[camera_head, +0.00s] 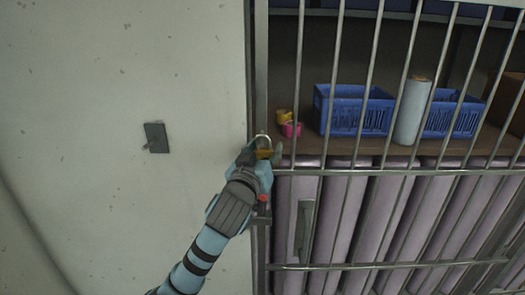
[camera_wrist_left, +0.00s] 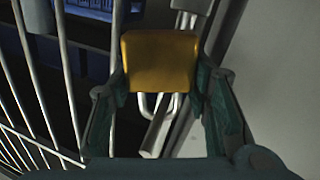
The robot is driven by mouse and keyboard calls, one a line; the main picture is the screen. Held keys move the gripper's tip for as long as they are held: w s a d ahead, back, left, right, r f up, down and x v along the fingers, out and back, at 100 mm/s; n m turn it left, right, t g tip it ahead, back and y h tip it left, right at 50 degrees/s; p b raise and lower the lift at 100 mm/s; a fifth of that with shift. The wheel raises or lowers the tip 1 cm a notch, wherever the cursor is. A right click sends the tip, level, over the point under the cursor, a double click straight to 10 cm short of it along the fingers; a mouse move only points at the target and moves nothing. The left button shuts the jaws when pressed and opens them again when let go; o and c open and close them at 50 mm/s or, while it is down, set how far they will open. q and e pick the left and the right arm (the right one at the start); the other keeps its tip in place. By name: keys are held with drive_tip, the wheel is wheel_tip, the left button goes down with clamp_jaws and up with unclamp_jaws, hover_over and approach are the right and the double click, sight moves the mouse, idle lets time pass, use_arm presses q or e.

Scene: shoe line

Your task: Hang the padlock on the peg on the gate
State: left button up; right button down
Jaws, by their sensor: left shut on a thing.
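The padlock has a brass body (camera_head: 264,154) and a pale shackle on top in the head view, beside the gate's left post. My left gripper (camera_head: 262,156) is shut on the body. In the left wrist view the brass body (camera_wrist_left: 160,62) sits between the fingers of my left gripper (camera_wrist_left: 162,75), with the shackle (camera_wrist_left: 175,104) pointing down the picture. A grey bar, perhaps the peg (camera_wrist_left: 154,138), overlaps the shackle there; I cannot tell if the shackle is around it or only in front. The barred gate (camera_head: 390,172) fills the right side. My right gripper is not in view.
Behind the bars are blue crates (camera_head: 352,112), a pale roll (camera_head: 411,112), a small pink item (camera_head: 291,130) and a yellow item. A latch with a red part (camera_head: 263,198) is below my gripper. The wall at left carries a dark switch plate (camera_head: 156,138) and is otherwise clear.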

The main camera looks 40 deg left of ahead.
use_arm(q)
drive_tip(key=o, duration=1.3)
drive_tip(key=shift+d, duration=0.1)
drive_tip(key=shift+o, duration=0.4)
drive_tip(key=shift+w+d, duration=0.1)
drive_tip(key=shift+d, duration=0.05)
wheel_tip(320, 180, up, 10)
drive_tip(key=shift+r, duration=0.1)
